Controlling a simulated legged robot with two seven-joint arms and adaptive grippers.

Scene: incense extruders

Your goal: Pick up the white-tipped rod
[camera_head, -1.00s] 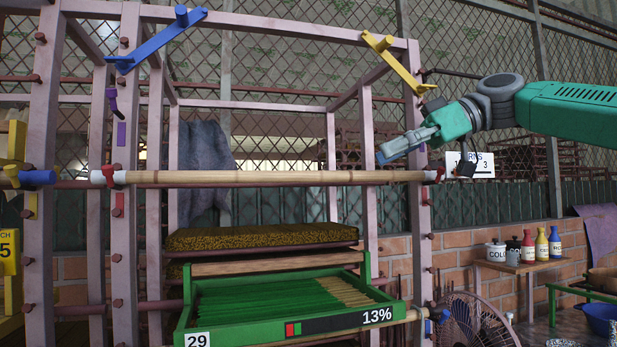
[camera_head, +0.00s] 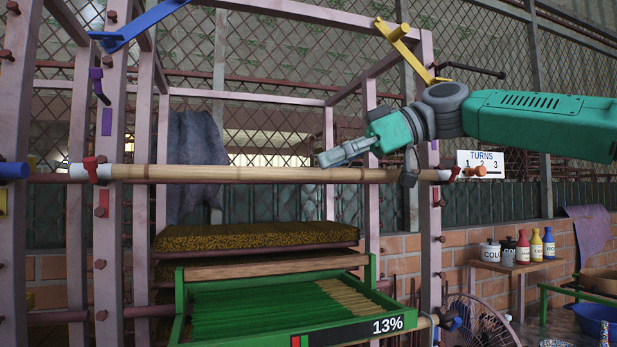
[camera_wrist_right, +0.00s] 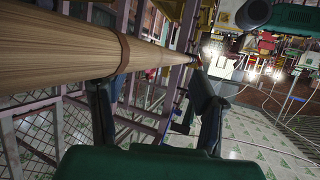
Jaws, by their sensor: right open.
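The white-tipped rod (camera_head: 240,173) is a long bamboo-coloured pole lying level across the front of the pink frame, with white ends and a red holder near each end. My right gripper (camera_head: 366,168) is at the right part of the rod, one finger reaching left just above it and the other hanging down beside it. In the right wrist view the rod (camera_wrist_right: 70,48) runs from the left edge to the upper middle, close to the open fingers (camera_wrist_right: 157,108). I cannot tell whether they touch it. The left gripper is out of view.
The pink frame (camera_head: 423,235) has posts on both sides of the rod. Below the rod are a dark yellow mat (camera_head: 255,236) and a green tray (camera_head: 180,305) of sticks.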

